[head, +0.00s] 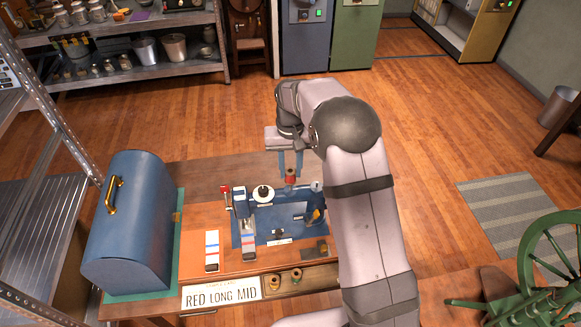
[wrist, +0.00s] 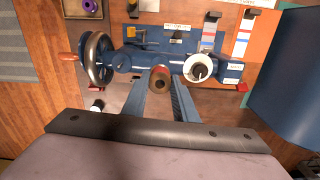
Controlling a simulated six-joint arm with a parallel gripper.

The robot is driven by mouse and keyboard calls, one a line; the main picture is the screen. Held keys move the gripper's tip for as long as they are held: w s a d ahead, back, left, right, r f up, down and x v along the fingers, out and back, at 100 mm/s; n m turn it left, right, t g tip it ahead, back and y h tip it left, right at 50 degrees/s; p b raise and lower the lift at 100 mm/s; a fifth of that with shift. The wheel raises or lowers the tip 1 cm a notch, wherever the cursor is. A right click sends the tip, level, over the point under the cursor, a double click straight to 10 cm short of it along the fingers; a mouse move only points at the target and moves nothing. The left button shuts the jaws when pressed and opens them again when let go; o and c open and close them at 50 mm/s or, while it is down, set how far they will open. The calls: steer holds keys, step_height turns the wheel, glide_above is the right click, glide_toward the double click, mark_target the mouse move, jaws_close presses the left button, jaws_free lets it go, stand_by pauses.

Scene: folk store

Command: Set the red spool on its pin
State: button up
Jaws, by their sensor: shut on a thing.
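My gripper (head: 290,168) is shut on the red spool (head: 290,178) and holds it above the back of the blue sewing machine (head: 285,217). In the wrist view the spool (wrist: 160,80) is seen end-on between my blue fingers (wrist: 159,95), with a dark hole in its middle. The machine (wrist: 170,67) lies beyond it in that view. I cannot tell which part is the red spool's pin.
A blue domed case (head: 140,225) stands at the table's left. A sign (head: 221,296) reads "RED LONG MID". An open drawer (head: 300,281) at the front holds loose spools.

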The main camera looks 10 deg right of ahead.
mark_target(290, 177)
steer(key=shift+f, duration=0.5)
stand_by(0.7)
steer(key=shift+f+b, duration=0.35)
steer(key=shift+f+b, duration=0.6)
steer(key=shift+f, duration=0.6)
stand_by(0.4)
steer(key=o, duration=0.9)
steer(key=shift+r, duration=0.15)
steer(key=shift+r+b, duration=1.3)
steer(key=shift+r, duration=2.25)
